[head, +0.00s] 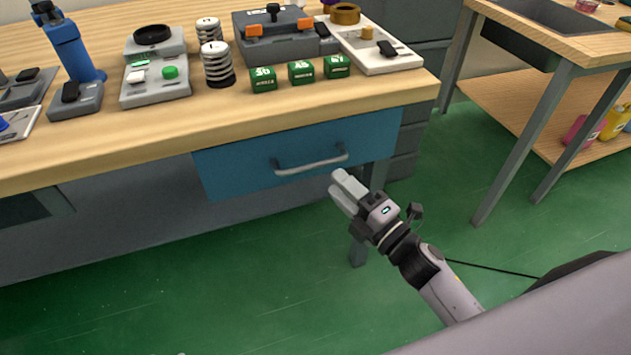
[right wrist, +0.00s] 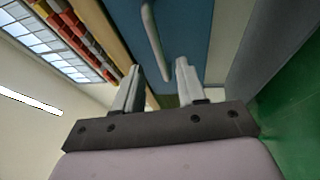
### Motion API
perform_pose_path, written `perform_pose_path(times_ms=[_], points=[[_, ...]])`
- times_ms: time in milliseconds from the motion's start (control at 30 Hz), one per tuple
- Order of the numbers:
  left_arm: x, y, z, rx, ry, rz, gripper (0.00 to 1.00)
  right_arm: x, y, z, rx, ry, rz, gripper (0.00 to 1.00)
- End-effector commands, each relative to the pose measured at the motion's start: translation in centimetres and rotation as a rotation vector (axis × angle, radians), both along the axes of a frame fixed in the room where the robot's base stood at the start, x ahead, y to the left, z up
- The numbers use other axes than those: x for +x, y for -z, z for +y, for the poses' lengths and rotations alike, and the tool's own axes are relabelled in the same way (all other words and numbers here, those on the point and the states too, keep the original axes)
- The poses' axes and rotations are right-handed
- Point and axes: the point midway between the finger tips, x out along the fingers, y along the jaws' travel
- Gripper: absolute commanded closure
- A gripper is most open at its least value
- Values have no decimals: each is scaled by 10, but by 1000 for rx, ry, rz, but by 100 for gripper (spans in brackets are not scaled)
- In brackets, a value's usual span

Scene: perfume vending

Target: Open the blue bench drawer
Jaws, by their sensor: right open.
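The blue bench drawer (head: 237,165) is shut under the wooden bench top, its face flush below the edge. Its grey bar handle (head: 311,164) runs across the middle of the face. My right gripper (head: 341,188) is in front of the drawer, just below the right end of the handle, open and empty. In the right wrist view the handle (right wrist: 154,45) stands ahead of the two open fingers (right wrist: 160,82), over the blue drawer face (right wrist: 187,30). The handle's near end lies roughly in line with the gap. The fingers appear apart from it. My left gripper is not in view.
The bench top (head: 120,140) holds green cubes (head: 301,72), black and white striped cylinders (head: 216,64), a blue device (head: 70,45) and grey fixtures. A bench leg (head: 358,240) stands below the drawer. Green floor (head: 200,290) in front is clear. Another table (head: 560,50) stands right.

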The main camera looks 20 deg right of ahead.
Motion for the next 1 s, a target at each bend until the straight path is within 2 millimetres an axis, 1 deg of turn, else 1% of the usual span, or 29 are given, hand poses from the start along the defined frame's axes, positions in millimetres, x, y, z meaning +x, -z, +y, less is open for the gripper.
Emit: perform_pose_path(times_ms=[33,233,500,600,800,1000], points=[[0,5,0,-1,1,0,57,2,3,1,-24,-7,-19,60],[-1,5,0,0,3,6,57,14,-2,8,-48,-14,-38,60],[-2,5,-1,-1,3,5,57,47,-9,22,-46,-12,-37,60],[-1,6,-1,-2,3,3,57,56,-10,27,-44,-14,-35,60],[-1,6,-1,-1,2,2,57,66,-12,32,-44,-13,-33,60],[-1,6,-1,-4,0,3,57,67,-12,32,-44,-13,-33,60]])
